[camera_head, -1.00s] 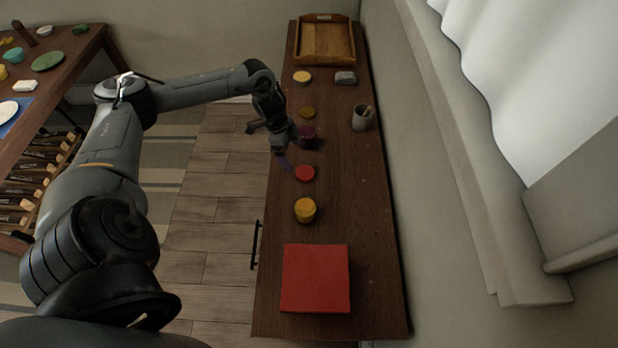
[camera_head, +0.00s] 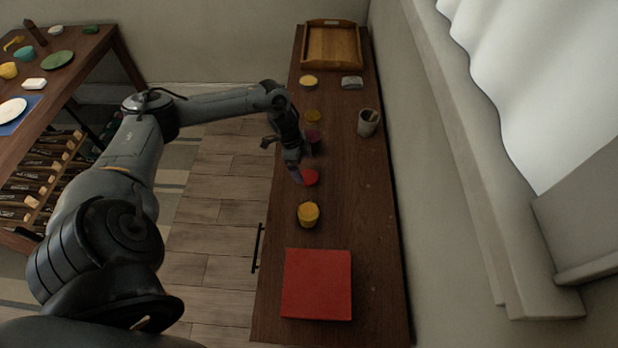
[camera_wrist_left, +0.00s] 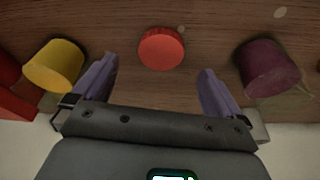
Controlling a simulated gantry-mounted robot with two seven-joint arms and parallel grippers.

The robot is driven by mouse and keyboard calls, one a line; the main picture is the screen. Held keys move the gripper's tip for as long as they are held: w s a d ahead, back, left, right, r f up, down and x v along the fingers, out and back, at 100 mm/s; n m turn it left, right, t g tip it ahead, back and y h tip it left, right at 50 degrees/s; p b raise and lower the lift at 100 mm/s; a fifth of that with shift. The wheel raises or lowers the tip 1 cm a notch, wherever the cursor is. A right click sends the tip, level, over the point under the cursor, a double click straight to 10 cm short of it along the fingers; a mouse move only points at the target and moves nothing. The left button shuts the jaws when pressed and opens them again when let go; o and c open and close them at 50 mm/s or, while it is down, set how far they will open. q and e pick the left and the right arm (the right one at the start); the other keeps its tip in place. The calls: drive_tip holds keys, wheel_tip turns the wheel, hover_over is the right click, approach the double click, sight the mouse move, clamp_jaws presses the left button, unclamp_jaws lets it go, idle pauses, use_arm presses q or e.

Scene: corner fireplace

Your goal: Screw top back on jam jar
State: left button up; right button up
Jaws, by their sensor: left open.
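The red round lid (camera_head: 311,177) lies on the dark wooden counter. It also shows in the left wrist view (camera_wrist_left: 161,48), just beyond the fingertips and roughly centred between them. The dark purple jam jar (camera_head: 314,137) stands farther back on the counter, partly hidden by my arm. In the left wrist view the jar (camera_wrist_left: 264,66) is at the right, outside the right finger. My left gripper (camera_head: 298,175) is open and empty, beside the lid on its left; its two purple fingers (camera_wrist_left: 158,84) are spread wide. My right gripper is not in view.
A yellow-topped jar (camera_head: 308,214) stands close in front of the lid, and a flat red box (camera_head: 317,283) lies nearer. Behind are a mustard-coloured round item (camera_head: 313,116), a cup (camera_head: 368,123) and a wooden tray (camera_head: 333,20). The counter right of the lid is clear.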

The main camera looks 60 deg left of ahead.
sight(309, 176)
use_arm(q)
drive_tip(key=shift+f, duration=0.1)
drive_tip(key=x, duration=0.4)
drive_tip(key=shift+w+d+f+b, duration=0.1)
drive_tip(key=shift+w+f+b, duration=0.1)
drive_tip(key=shift+b, duration=0.1)
drive_tip(key=shift+f, duration=0.4)
drive_tip(key=c, duration=1.1)
drive_tip(key=shift+o, duration=0.2)
drive_tip(key=shift+r, duration=0.15)
